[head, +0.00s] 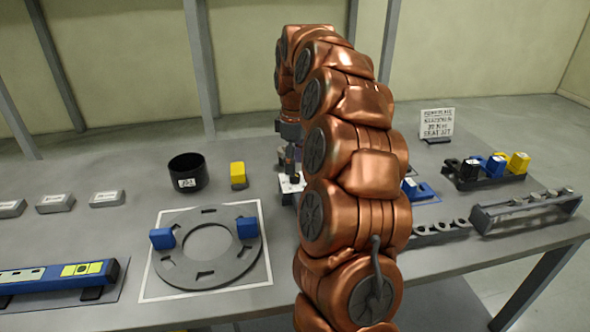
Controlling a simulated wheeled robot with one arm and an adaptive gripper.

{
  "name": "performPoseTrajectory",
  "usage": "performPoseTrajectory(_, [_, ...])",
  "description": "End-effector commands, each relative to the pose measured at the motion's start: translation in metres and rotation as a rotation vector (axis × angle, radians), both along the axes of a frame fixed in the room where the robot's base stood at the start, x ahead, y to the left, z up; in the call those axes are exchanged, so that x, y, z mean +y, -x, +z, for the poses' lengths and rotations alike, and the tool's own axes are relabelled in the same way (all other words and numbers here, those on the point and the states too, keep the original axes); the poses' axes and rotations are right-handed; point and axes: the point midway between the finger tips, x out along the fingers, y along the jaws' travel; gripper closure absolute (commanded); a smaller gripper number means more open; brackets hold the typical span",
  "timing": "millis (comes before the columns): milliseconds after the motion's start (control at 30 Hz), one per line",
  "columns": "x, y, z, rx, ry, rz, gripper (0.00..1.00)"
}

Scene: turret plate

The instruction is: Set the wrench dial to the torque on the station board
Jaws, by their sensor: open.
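The station board (437,123) is a small white sign standing at the back right. Its dark printed lines are too small to read surely. A long blue body with a grey strip and a yellow panel (82,269) lies at the front left; it may be the wrench, and no dial setting is legible on it. My gripper (291,178) is open, pointing down near a white block behind the plate, partly hidden by my copper arm. It is well apart from the blue body and the board. I cannot tell whether it touches the white block.
A grey ring plate (208,270) with two blue blocks lies on a white-outlined square. A black cup (187,172) and a yellow block (238,174) stand behind it. Several grey labelled blocks (55,203) lie left. A rack of coloured blocks (485,178) and a grey rail (525,212) stand right.

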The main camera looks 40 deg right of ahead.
Motion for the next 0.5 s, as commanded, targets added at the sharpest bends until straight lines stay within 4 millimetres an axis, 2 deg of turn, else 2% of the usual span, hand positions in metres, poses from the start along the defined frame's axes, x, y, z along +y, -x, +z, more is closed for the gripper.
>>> performPoseTrajectory(100, [-0.001, -0.001, 0.018, -0.002, 0.002, -0.001, 0.44])
performPoseTrajectory(500, [-0.002, 0.000, 0.065, -0.001, 0.002, -0.002, 0.44])
